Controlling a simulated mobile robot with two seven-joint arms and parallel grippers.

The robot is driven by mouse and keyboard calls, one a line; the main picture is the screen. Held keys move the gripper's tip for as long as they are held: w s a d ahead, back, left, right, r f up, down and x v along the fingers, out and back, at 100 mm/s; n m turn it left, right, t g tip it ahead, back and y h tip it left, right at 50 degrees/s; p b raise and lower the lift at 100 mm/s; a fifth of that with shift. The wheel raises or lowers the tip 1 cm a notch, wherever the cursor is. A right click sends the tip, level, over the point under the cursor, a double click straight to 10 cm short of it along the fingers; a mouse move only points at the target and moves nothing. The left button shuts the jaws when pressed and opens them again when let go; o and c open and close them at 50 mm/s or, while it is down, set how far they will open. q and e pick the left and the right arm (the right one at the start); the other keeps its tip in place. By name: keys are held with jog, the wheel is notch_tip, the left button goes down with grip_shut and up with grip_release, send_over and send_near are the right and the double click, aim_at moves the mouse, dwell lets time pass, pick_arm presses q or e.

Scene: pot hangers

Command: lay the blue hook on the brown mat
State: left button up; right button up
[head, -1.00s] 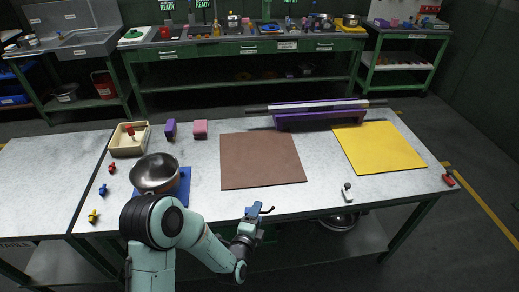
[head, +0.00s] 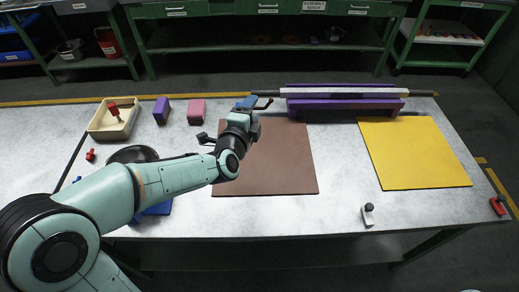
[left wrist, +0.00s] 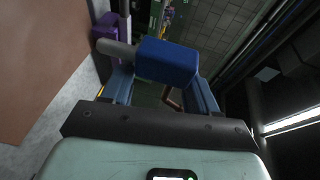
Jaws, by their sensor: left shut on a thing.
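The blue hook (head: 248,102) is in my left gripper (head: 244,112), above the far left part of the brown mat (head: 285,160). Its dark hooked end points to the right in the head view. In the left wrist view, the hook's blue block (left wrist: 167,61) sits between the two fingers, with a grey rod coming out to the left. The mat (left wrist: 40,65) shows at the left of that view. The hook is clear of the mat, but its exact height is hard to tell. My right gripper is not in view.
A purple rack (head: 345,104) stands behind the mat, close to the hook's right. Pink (head: 197,111) and purple (head: 161,110) blocks and a cream tray (head: 98,130) are at the left. A yellow mat (head: 415,155) and a grey hook (head: 368,215) are at the right.

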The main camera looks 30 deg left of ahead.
pick_arm(q)
jog(key=shift+s+f+b, duration=0.1)
jog(key=shift+f+b, duration=1.85)
jog(key=shift+f, duration=7)
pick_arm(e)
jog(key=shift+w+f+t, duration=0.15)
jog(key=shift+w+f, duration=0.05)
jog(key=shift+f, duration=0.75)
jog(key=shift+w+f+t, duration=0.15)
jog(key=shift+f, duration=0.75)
pick_arm(q)
jog(key=shift+f, duration=0.15)
jog(key=o, duration=1.1)
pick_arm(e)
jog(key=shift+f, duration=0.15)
